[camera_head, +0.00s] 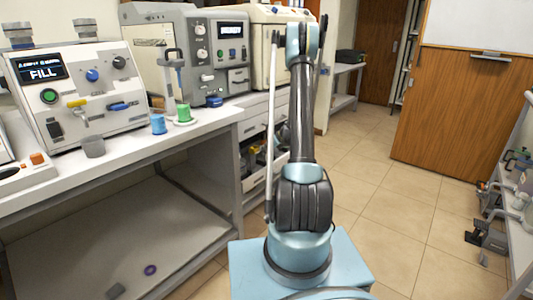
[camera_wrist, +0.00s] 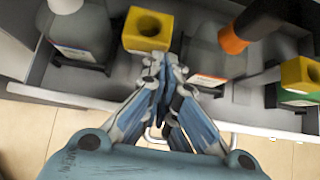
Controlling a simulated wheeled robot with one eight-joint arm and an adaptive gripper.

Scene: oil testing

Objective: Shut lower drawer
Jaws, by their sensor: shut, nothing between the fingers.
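The lower drawer (camera_head: 257,181) stands open in the cabinet behind my arm, with bottles showing inside. Its light front edge (camera_wrist: 65,97) crosses the wrist view. A pale handle (camera_wrist: 152,136) shows partly below that edge, between my fingers and my wrist. My gripper (camera_wrist: 168,78) is shut and empty, with its fingers over the drawer's front part among the bottles. I cannot tell whether it touches the drawer. In the head view my arm hides part of the drawer, and my gripper is not clearly visible.
In the drawer are a yellow-capped bottle (camera_wrist: 147,30), an orange-capped bottle (camera_wrist: 232,40), another yellow cap (camera_wrist: 300,75) and a grey bottle (camera_wrist: 80,35). A workbench (camera_head: 190,133) with machines stands left. Tiled floor (camera_head: 385,205) is open on the right.

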